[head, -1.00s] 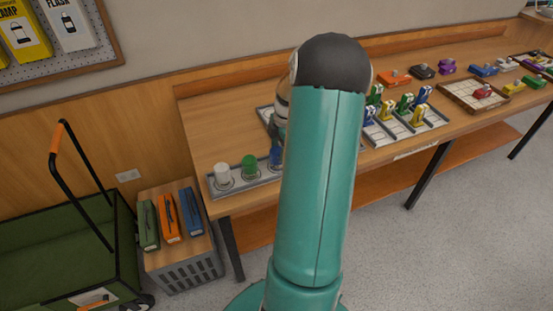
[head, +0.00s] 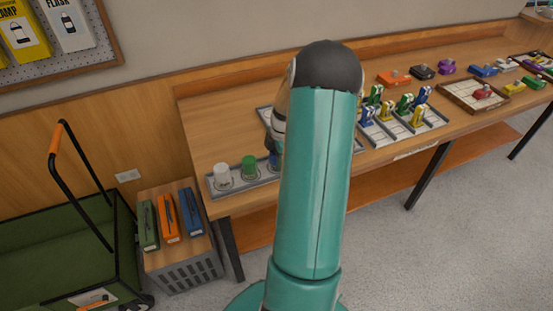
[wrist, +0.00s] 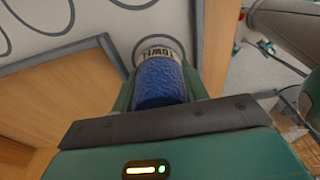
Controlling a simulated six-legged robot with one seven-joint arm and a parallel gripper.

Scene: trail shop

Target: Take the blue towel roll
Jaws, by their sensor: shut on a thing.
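The blue towel roll (wrist: 160,82) is between the two fingers of my gripper (wrist: 160,92) in the wrist view. It is a fuzzy blue cylinder with a pale band lettered "TOWEL" at its far end. My gripper is shut on it. In the head view only a small piece of the blue roll (head: 274,160) shows at the right of the grey tray (head: 237,188), beside a green roll (head: 249,166) and a white roll (head: 222,174). My arm hides the rest of it and my gripper's fingers there. I cannot tell whether the roll still touches the tray.
The wooden bench (head: 215,128) runs along the wall, with a rack of small upright items (head: 408,133) and a tray (head: 470,104) further right. A grey crate (head: 183,267) and a green cart (head: 40,231) stand on the floor at left.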

